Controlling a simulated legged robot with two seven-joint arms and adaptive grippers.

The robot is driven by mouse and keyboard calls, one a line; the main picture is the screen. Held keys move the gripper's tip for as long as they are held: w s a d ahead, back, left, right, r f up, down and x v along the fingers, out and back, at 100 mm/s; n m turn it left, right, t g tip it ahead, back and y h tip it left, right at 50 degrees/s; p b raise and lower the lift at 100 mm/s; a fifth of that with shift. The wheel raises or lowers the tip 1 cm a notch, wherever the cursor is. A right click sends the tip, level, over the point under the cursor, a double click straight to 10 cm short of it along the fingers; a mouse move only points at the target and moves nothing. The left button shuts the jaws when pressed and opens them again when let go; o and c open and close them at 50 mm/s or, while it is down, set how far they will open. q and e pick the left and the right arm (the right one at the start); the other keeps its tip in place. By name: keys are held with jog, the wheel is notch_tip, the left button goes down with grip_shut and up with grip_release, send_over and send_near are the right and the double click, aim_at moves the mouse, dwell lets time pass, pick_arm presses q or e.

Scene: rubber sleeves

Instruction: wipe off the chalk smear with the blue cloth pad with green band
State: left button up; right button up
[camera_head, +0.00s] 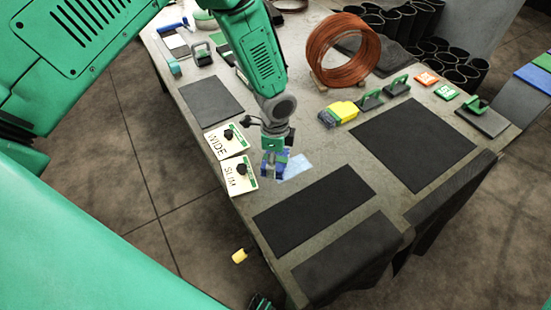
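My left gripper (272,172) points down over the worktable, left of its middle. Its fingers are around a small blue piece with green above it, which looks like the blue cloth pad with green band (283,156); the fingers hide much of it. A pale blue patch, the chalk smear (296,166), lies on the grey tabletop just right of the fingers. The gripper covers part of that area, and I cannot tell whether the pad touches the surface.
The table (300,210) carries dark mats (315,208), WIDE (216,146) and SLIM (231,178) cards left of the gripper, a yellow block (338,113), green-handled pads (371,101) and a copper coil (343,50). Black tubes (462,66) stand behind. Bare tabletop lies right of the smear.

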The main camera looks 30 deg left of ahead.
pick_arm(q)
jog(key=shift+a, duration=0.2)
jog(key=shift+a+r+p, duration=0.1)
jog(key=shift+r+p, duration=0.25)
jog(key=shift+r, duration=0.05)
notch_tip(320, 180, up, 2)
jog(key=shift+r+p, duration=0.1)
jog(key=shift+p, duration=0.75)
